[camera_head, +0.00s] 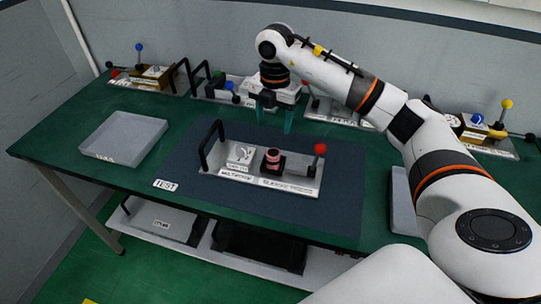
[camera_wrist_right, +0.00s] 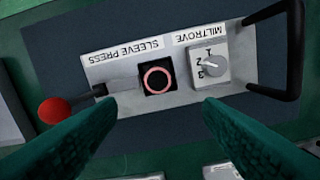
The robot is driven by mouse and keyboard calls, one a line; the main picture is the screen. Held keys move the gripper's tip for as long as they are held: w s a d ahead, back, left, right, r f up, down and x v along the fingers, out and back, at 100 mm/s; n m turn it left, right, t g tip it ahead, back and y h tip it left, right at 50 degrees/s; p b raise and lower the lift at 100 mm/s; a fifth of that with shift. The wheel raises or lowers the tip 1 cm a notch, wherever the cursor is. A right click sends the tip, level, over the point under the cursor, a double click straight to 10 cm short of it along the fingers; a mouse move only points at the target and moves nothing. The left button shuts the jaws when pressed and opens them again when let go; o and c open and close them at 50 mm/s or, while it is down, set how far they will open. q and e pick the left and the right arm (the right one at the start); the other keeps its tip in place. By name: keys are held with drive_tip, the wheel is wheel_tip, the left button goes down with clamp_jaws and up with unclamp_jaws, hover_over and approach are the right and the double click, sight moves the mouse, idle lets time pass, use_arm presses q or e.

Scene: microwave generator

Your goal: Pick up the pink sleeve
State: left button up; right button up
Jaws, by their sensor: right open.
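The pink sleeve (camera_head: 272,155) sits upright in a black square holder on the grey press plate (camera_head: 240,187) in the middle of the table. From above, in the right wrist view, the sleeve (camera_wrist_right: 158,79) shows as a pink ring around a dark centre. My right gripper (camera_head: 273,117) is open and empty, above and behind the plate. Its two green fingers (camera_wrist_right: 158,125) stand apart in the right wrist view, with the sleeve beyond and between them, not touching it. My left gripper is not in view.
A red-knobbed lever (camera_head: 320,150) stands right of the sleeve and a black handle (camera_head: 208,146) rises at the plate's left end. Other lever units, such as the blue-knobbed one (camera_head: 152,77), line the back.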

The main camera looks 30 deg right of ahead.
drive_tip(key=p, duration=0.2)
hover_over(273, 152)
drive_tip(key=f, duration=0.6)
drive_tip(key=shift+w+d, duration=0.15)
drive_tip(key=shift+d, duration=0.15)
drive_tip(key=shift+a+f+p, duration=0.15)
drive_tip(key=shift+f+p, duration=0.2)
drive_tip(key=shift+f, duration=0.25)
drive_tip(key=f, duration=0.1)
drive_tip(key=f+p, duration=0.1)
drive_tip(key=f, duration=0.1)
drive_tip(key=shift+s+a+f, duration=0.2)
drive_tip(key=shift+s+f, duration=0.05)
drive_tip(key=shift+f, duration=0.05)
drive_tip(key=shift+f+p, duration=0.3)
drive_tip(key=shift+f, duration=0.1)
drive_tip(key=shift+c, duration=0.3)
drive_tip(key=c, duration=1)
